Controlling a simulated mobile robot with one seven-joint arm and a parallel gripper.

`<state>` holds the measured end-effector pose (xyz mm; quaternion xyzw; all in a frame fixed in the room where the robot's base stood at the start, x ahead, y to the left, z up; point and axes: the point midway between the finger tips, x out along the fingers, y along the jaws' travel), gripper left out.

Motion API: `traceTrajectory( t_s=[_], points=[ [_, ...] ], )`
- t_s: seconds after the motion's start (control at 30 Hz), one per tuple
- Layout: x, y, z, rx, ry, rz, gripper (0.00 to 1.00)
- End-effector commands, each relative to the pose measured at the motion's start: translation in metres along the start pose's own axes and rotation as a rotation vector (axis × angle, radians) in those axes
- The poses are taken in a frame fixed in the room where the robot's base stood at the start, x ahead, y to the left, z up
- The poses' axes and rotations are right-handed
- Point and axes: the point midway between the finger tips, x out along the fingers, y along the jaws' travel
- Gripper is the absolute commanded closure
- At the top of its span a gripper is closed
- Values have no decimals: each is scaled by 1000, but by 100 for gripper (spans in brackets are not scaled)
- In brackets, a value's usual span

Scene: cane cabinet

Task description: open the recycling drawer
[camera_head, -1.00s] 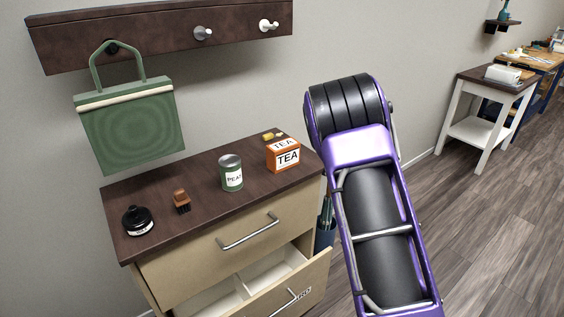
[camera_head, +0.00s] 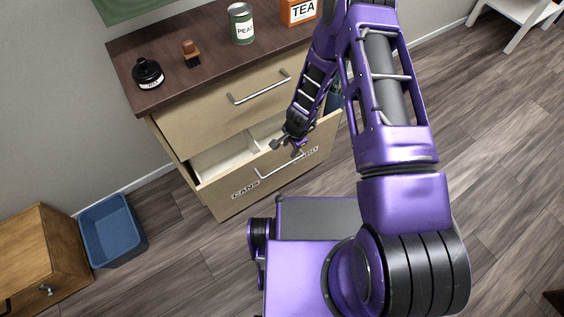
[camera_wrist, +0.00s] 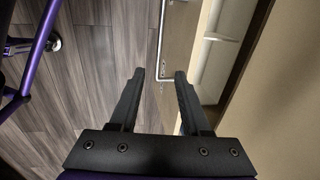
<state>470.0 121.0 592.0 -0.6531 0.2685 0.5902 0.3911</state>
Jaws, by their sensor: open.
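The lower drawer (camera_head: 222,200) of the cabinet is partly pulled out, showing white divided compartments. Its front has a "CANS" label on the left and another label on the right that is hard to read. A metal bar handle (camera_head: 270,172) sits on that front. My gripper (camera_head: 286,149) is open at the drawer front, close to the right part of the handle. In the wrist view the handle (camera_wrist: 159,50) runs into the gap between the open fingers (camera_wrist: 158,74). I cannot tell whether the fingers touch it.
The closed upper drawer (camera_head: 215,113) has its own bar handle. An ink jar (camera_head: 148,73), a brown stamp or brush (camera_head: 190,54), a peas can (camera_head: 241,25) and a tea box (camera_head: 299,10) stand on top. A blue bin (camera_head: 109,232) and wooden cabinet (camera_head: 28,262) stand left.

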Motion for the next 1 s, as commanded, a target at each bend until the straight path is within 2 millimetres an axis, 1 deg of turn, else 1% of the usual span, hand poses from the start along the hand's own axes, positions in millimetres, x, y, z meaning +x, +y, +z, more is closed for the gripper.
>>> traceTrajectory(
  t_s=[0.17,0.5,0.7,0.8,0.9,1.0],
  points=[
    [28,1,0,2,0,1,53],
    [104,1,-1,1,2,1,53],
    [142,1,-1,0,2,0,53],
    [156,1,-1,-1,3,0,53],
    [164,0,-1,-1,3,0,53],
    [168,0,-2,1,3,-1,53]
  ],
)
